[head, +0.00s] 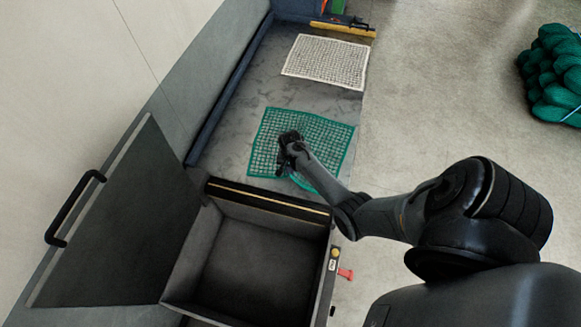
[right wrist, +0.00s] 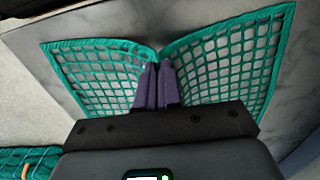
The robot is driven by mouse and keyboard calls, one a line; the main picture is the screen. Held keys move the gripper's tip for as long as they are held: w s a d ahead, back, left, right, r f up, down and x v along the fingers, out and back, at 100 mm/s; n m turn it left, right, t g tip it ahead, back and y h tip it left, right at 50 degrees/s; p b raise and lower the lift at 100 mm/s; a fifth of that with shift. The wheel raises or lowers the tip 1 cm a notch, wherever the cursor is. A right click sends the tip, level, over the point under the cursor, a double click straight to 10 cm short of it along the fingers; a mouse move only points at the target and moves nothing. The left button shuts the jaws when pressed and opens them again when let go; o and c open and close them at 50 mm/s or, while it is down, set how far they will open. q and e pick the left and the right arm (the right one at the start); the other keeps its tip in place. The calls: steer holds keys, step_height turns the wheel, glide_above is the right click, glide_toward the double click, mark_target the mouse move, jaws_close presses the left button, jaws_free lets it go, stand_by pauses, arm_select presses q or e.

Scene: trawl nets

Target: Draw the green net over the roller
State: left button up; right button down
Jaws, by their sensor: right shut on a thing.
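The green net (head: 318,128) lies spread on the grey bench, its near edge close to the open box. In the right wrist view, the net (right wrist: 230,60) rises into a crease at my fingers. My right gripper (head: 283,165) is shut on the net near its edge facing the box; its purple fingers (right wrist: 158,84) pinch the mesh together. A dark bar with a brass-coloured strip (head: 268,198) runs along the box's edge beside the net; it may be the roller, but I cannot tell. My left gripper is not in view.
An open, empty grey box (head: 250,262) stands in front of the bench, its lid (head: 118,225) with a black handle swung left. A white net (head: 327,61) lies farther back. A dark rail (head: 230,90) borders the bench's left. A green net pile (head: 553,75) sits on the floor at right.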

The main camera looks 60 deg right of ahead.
steer(key=shift+s+a+r+p, duration=0.15)
steer(key=shift+a+r+p, duration=0.1)
steer(key=shift+a+p, duration=0.2)
steer(key=a+p, duration=0.1)
steer(key=a, duration=0.1)
steer(key=s+a+p, duration=0.1)
steer(key=a+p, duration=0.1)
steer(key=a, duration=0.1)
steer(key=shift+s+a, duration=0.15)
steer(key=shift+a, duration=0.1)
steer(key=shift+s+a+p, duration=0.15)
steer(key=shift+a+p, duration=0.3)
steer(key=shift+a, duration=0.15)
steer(key=shift+s+a+p, duration=0.15)
steer(key=shift+a+p, duration=0.3)
steer(key=shift+a, duration=0.15)
steer(key=a+p, duration=0.1)
steer(key=a, duration=0.1)
steer(key=s+a+p, duration=0.1)
steer(key=a, duration=0.2)
steer(key=shift+s+a+f, duration=0.15)
steer(key=shift+a, duration=0.1)
steer(key=shift+s+a, duration=0.2)
steer(key=shift+a, duration=0.4)
steer(key=s+a, duration=0.2)
steer(key=a, duration=0.6)
step_height(320, 180, down, 9)
steer(key=b, duration=0.7)
steer(key=shift+d, duration=0.2)
